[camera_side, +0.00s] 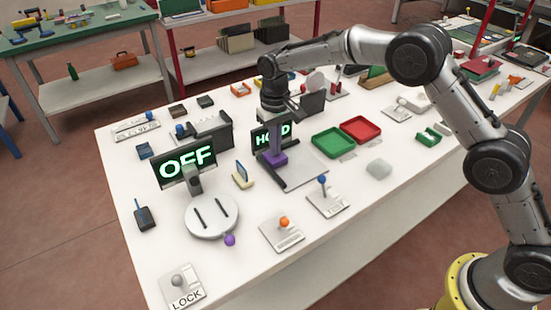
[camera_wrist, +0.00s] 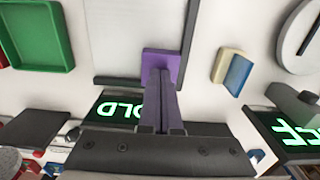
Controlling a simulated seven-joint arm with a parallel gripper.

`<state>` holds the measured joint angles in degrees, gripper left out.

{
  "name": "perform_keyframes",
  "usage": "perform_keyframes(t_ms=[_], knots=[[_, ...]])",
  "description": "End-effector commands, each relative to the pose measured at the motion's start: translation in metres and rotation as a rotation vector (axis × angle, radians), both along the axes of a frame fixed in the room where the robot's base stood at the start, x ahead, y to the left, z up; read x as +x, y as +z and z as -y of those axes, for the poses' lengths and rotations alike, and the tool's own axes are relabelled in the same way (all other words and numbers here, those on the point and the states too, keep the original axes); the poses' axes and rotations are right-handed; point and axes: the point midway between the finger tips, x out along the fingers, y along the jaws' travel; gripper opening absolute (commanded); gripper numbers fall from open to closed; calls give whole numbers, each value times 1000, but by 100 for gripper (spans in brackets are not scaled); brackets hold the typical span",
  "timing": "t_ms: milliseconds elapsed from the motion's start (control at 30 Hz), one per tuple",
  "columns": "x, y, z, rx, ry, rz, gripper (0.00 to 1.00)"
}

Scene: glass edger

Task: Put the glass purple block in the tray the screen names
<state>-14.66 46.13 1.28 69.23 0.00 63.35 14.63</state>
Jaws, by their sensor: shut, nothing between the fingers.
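I cannot tell whether the tips touch the block. A green tray (camera_side: 333,142) and a red tray (camera_side: 361,129) lie right of the gripper. One screen (camera_side: 262,138) reads HOLD, partly hidden by my fingers. Another screen (camera_side: 185,165) reads OFF.
A white slotted disc (camera_side: 211,216) with a purple knob (camera_side: 230,240) stands front left. A beige-and-blue piece (camera_side: 243,176) lies between disc and plate. Lever panels with a blue knob (camera_side: 322,180), an orange knob (camera_side: 284,222) and a LOCK label (camera_side: 187,299) stand toward the front.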

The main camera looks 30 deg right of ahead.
Motion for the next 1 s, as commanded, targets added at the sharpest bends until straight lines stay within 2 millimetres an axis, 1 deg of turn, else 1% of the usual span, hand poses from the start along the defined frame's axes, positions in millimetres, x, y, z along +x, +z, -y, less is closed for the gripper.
perform_keyframes(t_ms=[567,1000], knots=[[0,-8,0,0,0,-1,0],[-7,-10,7,-3,0,-9,0]])
